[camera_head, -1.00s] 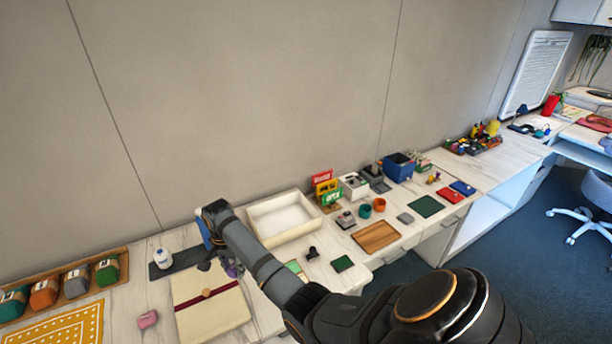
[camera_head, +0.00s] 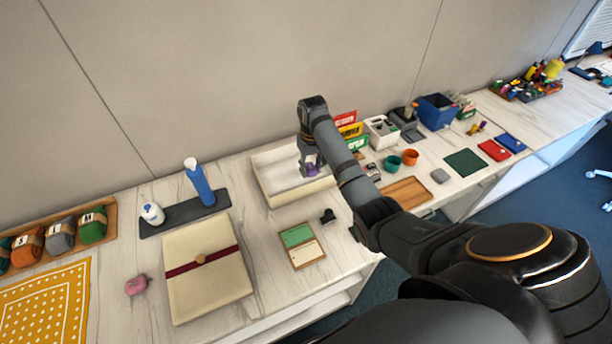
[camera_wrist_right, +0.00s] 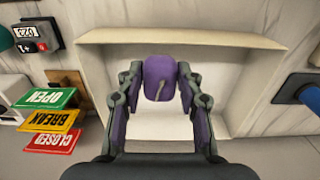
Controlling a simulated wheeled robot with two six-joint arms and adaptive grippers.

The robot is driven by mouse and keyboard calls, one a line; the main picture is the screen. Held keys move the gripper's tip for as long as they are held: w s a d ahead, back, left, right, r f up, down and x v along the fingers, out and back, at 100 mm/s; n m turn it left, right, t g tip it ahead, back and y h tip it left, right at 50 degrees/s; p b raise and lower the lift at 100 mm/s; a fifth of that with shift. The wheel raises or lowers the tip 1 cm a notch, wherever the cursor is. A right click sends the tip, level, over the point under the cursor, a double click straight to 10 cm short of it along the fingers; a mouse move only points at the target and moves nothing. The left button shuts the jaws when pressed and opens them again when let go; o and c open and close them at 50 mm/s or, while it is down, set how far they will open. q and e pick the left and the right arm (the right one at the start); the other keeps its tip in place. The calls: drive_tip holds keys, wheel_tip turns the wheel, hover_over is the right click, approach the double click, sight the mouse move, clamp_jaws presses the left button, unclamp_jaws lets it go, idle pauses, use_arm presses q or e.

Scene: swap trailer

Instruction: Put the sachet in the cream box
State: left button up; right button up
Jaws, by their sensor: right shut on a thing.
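The purple sachet (camera_wrist_right: 159,78) is between the fingers of my right gripper (camera_wrist_right: 158,90) in the right wrist view. The gripper is shut on it. In the head view the right gripper (camera_head: 308,163) points down over the cream box (camera_head: 268,186), with the sachet (camera_head: 312,170) showing as a small purple patch. The cream box is an open, shallow tray, and its rim and floor show behind the gripper in the right wrist view (camera_wrist_right: 180,38). I cannot tell how far the sachet is above the floor. My left gripper is not in view.
A cream folder (camera_head: 190,290) lies in front. Coloured signs (camera_head: 352,130) stand just right of the box, near my arm. Teal and orange cups (camera_head: 391,163) are further right.

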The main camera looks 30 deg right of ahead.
sight(311, 174)
drive_tip(key=f, duration=0.3)
drive_tip(key=shift+w+d, duration=0.15)
drive_tip(key=shift+w, duration=0.05)
drive_tip(key=shift+f, duration=0.4)
wheel_tip(311, 174, down, 2)
drive_tip(key=shift+s+f, duration=0.1)
drive_tip(key=shift+f, duration=0.15)
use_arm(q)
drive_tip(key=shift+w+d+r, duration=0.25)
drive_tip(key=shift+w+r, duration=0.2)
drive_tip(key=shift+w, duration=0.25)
use_arm(e)
drive_tip(key=shift+f, duration=0.35)
drive_tip(key=shift+f, duration=0.15)
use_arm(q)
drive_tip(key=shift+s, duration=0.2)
use_arm(e)
drive_tip(key=o, duration=0.9)
drive_tip(key=shift+o, duration=0.2)
drive_tip(key=shift+r, duration=0.25)
use_arm(q)
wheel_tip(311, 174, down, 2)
drive_tip(key=shift+b, duration=0.75)
use_arm(e)
wheel_tip(311, 174, up, 12)
